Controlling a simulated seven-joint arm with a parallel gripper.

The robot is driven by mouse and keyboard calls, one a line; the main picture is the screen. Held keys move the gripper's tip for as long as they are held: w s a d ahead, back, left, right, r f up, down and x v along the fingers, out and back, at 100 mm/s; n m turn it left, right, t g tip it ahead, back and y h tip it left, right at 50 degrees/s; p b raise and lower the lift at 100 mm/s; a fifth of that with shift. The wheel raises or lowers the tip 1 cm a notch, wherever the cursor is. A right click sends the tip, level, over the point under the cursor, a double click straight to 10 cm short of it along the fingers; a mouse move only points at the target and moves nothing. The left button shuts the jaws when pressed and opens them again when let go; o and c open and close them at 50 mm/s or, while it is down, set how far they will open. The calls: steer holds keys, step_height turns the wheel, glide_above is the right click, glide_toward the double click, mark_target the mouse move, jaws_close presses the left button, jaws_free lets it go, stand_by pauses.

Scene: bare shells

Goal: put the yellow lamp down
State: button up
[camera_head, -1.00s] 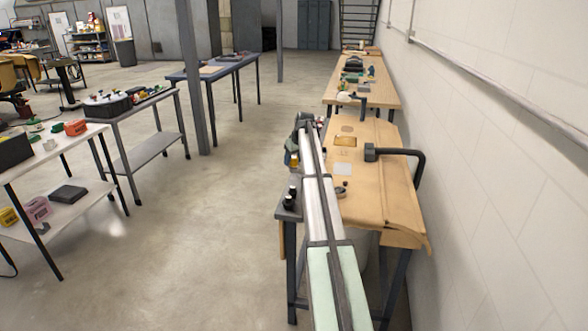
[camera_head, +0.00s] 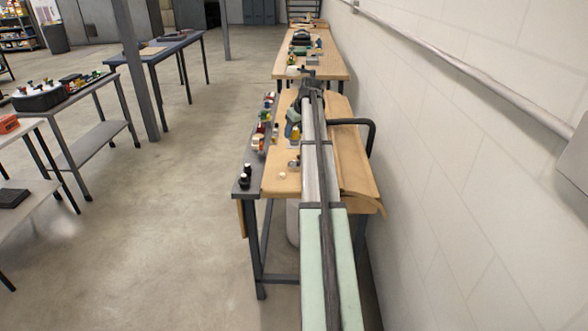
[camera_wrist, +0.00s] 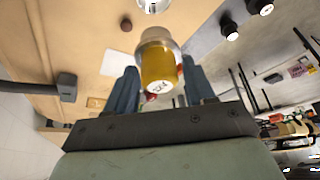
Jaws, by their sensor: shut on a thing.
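The yellow lamp (camera_wrist: 160,62) is a short yellow cylinder with a clear, pale upper part and a white label on its near end. In the wrist view it sits between the two blue fingers of my gripper (camera_wrist: 160,84), which is shut on it. In the head view the lamp shows as a small yellow shape (camera_head: 296,132) left of my arm, with the blue-green gripper (camera_head: 292,118) just above it. It is over the wooden bench top (camera_head: 278,180). I cannot tell how high it is above the surface.
A grey side shelf (camera_head: 246,188) with dark bottles (camera_head: 246,170) and several small coloured items (camera_head: 262,130) runs along the bench's left edge. A dark bent tube (camera_head: 370,135) stands at its right, near the white wall (camera_head: 450,150). Some bare wood shows at the near left.

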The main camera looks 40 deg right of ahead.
steer(key=shift+s+a+f+n, duration=0.15)
steer(key=shift+a+n, duration=0.1)
steer(key=shift+n, duration=0.15)
steer(key=shift+f, duration=4.95)
steer(key=shift+f, duration=0.3)
steer(key=o, duration=1)
steer(key=shift+o, duration=0.2)
steer(key=shift+r, duration=0.45)
steer(key=v, duration=1.1)
steer(key=shift+r, duration=0.35)
steer(key=shift+s+d, duration=0.1)
